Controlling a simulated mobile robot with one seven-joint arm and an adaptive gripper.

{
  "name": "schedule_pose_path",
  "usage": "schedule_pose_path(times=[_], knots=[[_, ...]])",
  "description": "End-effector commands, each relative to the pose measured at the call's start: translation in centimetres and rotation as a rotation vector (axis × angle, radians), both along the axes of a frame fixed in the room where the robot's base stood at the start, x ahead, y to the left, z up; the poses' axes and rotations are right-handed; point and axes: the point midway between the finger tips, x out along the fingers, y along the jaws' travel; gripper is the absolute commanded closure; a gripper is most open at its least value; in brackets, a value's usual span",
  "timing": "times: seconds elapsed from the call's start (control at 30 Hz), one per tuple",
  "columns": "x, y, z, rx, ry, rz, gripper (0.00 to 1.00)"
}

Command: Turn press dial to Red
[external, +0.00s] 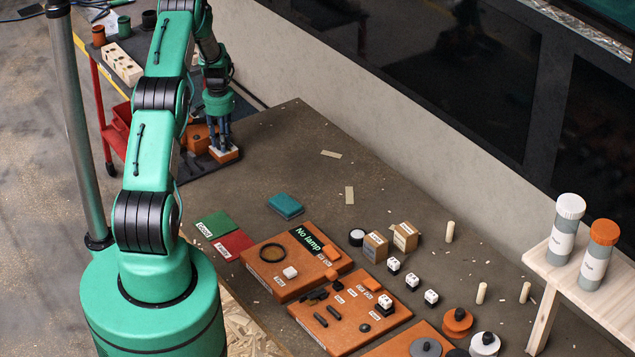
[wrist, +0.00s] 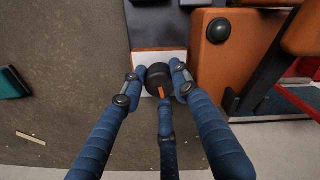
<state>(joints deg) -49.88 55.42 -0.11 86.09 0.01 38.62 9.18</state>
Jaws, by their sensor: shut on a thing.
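The press dial is a round black knob (wrist: 158,75) with an orange pointer mark, on a white plate (wrist: 144,60) in the wrist view. My gripper (wrist: 158,88) has blue fingers closed around the knob, touching it from the sides. In the external view my gripper (external: 219,142) reaches down onto the small orange block with a white top (external: 226,156) at the far end of the table. The knob itself is hidden there by the fingers. The orange mark points toward the bottom of the wrist view. I cannot read any colour labels around the dial.
An orange housing with a dark round button (wrist: 219,31) stands close right of the dial. A teal block (external: 286,205), orange panels (external: 290,262) and small boxes (external: 405,237) lie nearer on the table. Bare tabletop (external: 270,140) lies right of my gripper.

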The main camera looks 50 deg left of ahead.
Motion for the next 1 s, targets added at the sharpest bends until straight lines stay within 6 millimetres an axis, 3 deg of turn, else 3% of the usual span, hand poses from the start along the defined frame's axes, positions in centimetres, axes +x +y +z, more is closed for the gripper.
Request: schedule_pose_path(times=[0.6, 1.0], knots=[[0.02, -0.08, -0.19, 0.000, 0.001, 0.544, 0.97], [0.02, -0.09, -0.09, 0.000, 0.001, 0.752, 0.97]])
